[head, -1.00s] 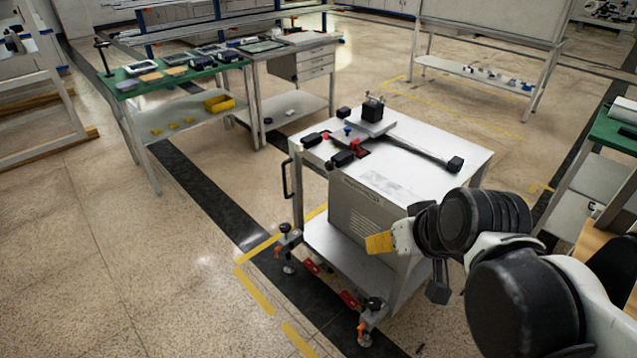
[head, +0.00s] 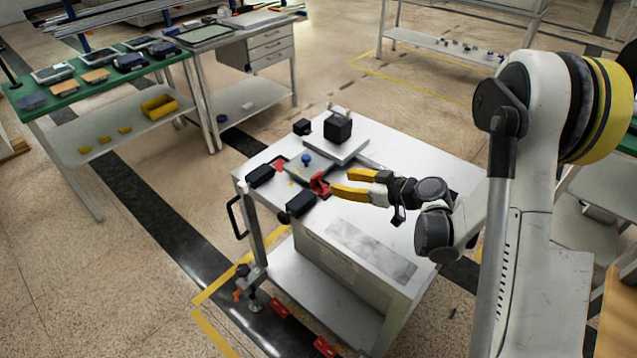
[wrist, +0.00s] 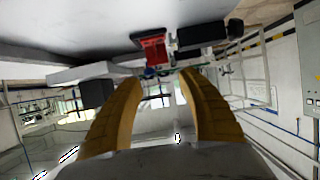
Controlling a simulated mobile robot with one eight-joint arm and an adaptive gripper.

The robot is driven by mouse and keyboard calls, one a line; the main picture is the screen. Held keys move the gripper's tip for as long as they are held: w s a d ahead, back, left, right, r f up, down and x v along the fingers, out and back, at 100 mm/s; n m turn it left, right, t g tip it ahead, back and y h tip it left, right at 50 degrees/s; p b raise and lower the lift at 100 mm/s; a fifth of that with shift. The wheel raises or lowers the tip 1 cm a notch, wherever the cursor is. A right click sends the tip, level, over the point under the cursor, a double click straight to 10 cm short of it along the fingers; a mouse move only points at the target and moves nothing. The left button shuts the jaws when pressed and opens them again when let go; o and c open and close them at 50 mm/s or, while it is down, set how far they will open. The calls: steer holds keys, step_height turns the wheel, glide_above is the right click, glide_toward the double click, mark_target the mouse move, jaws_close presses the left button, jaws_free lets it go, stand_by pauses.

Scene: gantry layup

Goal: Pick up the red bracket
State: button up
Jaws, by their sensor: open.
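The red bracket (head: 320,184) lies on the top of the white cart (head: 440,165), among black blocks. My gripper (head: 341,182) is open just to the right of the bracket, its yellow fingers pointing left at it. The fingers look empty, and in the head view I cannot tell whether they touch the bracket. In the wrist view the red bracket (wrist: 151,47) shows beyond the fingertips of my gripper (wrist: 158,78), near the top of the picture, with a gap in the picture between them.
Black blocks (head: 300,203) and (head: 260,176) lie left of the bracket. A black cube (head: 337,128) on a grey plate (head: 340,150) stands behind it. A blue knob (head: 306,159) is close by. A green-topped table (head: 95,88) stands at the back left.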

mark_target(318, 176)
steer(key=shift+w+a+f, duration=0.1)
steer(key=shift+w+f, duration=0.05)
steer(key=shift+f, duration=0.1)
steer(key=b+x, duration=0.1)
steer(key=x, duration=0.4)
steer(key=shift+b, duration=0.35)
steer(key=b+x, duration=0.2)
steer(key=x, duration=0.3)
steer(key=shift+w+a+b, duration=0.15)
steer(key=shift+w+b, duration=0.15)
steer(key=shift+w, duration=0.05)
steer(key=shift+r, duration=0.15)
jaws_close()
